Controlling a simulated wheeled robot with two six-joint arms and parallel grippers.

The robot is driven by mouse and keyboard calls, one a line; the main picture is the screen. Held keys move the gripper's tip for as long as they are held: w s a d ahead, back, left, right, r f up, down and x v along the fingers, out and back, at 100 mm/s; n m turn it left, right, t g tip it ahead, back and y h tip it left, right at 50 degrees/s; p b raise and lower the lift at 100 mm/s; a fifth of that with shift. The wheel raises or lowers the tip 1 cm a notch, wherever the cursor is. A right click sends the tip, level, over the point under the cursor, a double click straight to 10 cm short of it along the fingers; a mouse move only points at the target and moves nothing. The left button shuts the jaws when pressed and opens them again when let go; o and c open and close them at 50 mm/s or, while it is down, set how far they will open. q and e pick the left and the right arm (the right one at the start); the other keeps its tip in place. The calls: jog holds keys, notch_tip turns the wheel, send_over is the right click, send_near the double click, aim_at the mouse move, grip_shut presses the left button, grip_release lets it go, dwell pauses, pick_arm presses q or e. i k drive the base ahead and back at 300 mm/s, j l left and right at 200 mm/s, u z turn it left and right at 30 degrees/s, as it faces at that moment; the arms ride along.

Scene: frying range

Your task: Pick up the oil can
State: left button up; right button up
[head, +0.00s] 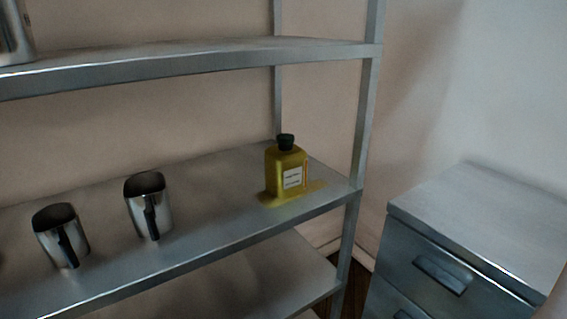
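The oil can (285,170) is a yellow container with a dark green cap and a white label. It stands upright on the middle metal shelf (215,222), near the shelf's right end. A yellowish patch, perhaps a reflection or spilled oil, shows on the shelf around its base. Neither of my grippers shows in the head view, and nothing touches the oil can.
Two shiny metal pitchers (148,207) (61,236) stand left of the oil can on the same shelf. An upper shelf (190,60) runs above, and a rack post (360,130) rises to the right. A metal drawer cabinet (480,220) stands at the right.

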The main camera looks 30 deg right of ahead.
aim_at(286, 165)
jog(key=z, duration=1.05)
